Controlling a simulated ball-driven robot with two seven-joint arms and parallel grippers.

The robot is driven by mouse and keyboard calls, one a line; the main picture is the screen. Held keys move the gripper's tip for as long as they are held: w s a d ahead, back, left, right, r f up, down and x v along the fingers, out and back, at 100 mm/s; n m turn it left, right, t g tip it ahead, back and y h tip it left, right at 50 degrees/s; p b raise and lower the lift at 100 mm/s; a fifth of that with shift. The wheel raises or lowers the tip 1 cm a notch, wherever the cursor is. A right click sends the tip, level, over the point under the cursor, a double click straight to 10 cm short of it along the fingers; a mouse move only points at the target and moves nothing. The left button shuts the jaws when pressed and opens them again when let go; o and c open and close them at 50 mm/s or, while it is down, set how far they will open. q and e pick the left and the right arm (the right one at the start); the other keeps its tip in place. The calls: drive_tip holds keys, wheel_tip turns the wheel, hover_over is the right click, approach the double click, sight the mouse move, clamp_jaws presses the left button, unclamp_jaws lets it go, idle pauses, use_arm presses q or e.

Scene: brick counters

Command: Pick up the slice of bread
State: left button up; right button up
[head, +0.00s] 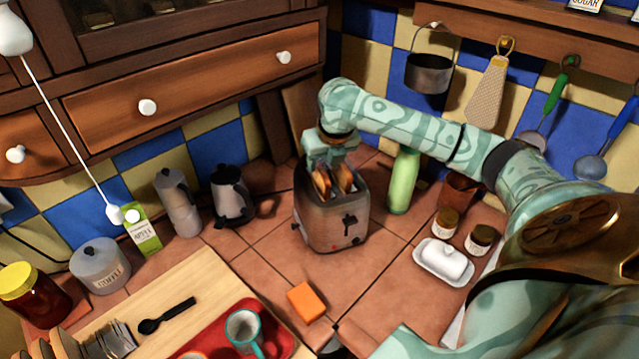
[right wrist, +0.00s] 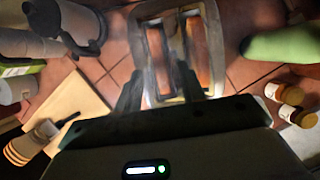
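A metal toaster (head: 335,222) stands on the tiled counter, with two slices of bread sticking up from its slots. One is the left slice (head: 321,181), the other the right slice (head: 345,178). My right gripper (head: 328,162) reaches down from above, right over the toaster. In the right wrist view the gripper's two dark fingers (right wrist: 160,85) are apart. The left slice (right wrist: 157,62) shows between them and the right slice (right wrist: 201,55) lies outside the right finger. I cannot tell whether the fingers touch bread. My left gripper is not in view.
A green bottle (head: 403,180) stands close right of the toaster, near jars and a white butter dish (head: 443,261). A kettle (head: 231,196) and moka pot (head: 178,203) stand left. In front are an orange block (head: 306,301), wooden board (head: 190,283) and red tray (head: 208,335).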

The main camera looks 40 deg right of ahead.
sight(321, 168)
drive_tip(key=b+x, duration=0.1)
drive_tip(key=x, duration=0.3)
drive_tip(key=shift+w+f+b, duration=0.25)
drive_tip(key=shift+f+b, duration=0.05)
drive_tip(key=shift+s+r, duration=0.1)
clamp_jaws()
